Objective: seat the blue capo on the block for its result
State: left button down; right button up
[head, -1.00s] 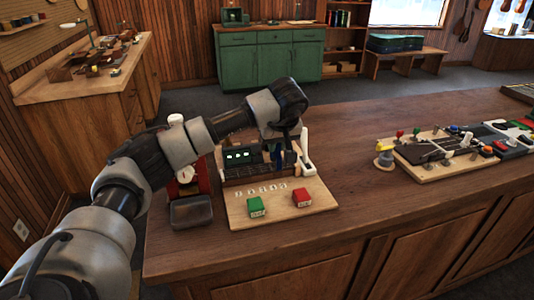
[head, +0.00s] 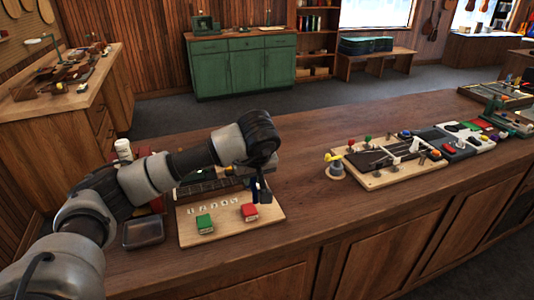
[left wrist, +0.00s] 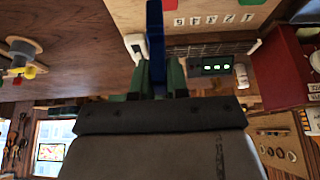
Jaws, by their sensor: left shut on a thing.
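The blue capo (left wrist: 156,45) is gripped between the green fingers of my left gripper (left wrist: 157,85) in the left wrist view. In the head view my left gripper (head: 258,190) hangs over the right side of a light wooden board, with the blue capo (head: 254,187) only a small dark sliver. The fretted block (head: 208,187) lies at the back of that board, partly hidden by my arm. It also shows as a strip in the left wrist view (left wrist: 205,48). The capo appears apart from the block. My right gripper is not in view.
A wooden fixture with coloured knobs (head: 375,180) stands to the right. The counter between is clear.

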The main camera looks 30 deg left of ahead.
pick_arm(q)
jog(key=shift+s, duration=0.3)
jog(key=shift+s+a+f, duration=0.1)
jog(key=shift+s+a+f+b, duration=0.1)
jog(key=shift+a+f+b, duration=0.15)
jog(key=shift+f+b, duration=0.55)
notch_tip(320, 180, down, 3)
jog(key=shift+d+r+b, duration=0.1)
jog(key=shift+b, duration=0.6)
jog(key=shift+f+b, duration=0.35)
jog(key=shift+f, duration=0.3)
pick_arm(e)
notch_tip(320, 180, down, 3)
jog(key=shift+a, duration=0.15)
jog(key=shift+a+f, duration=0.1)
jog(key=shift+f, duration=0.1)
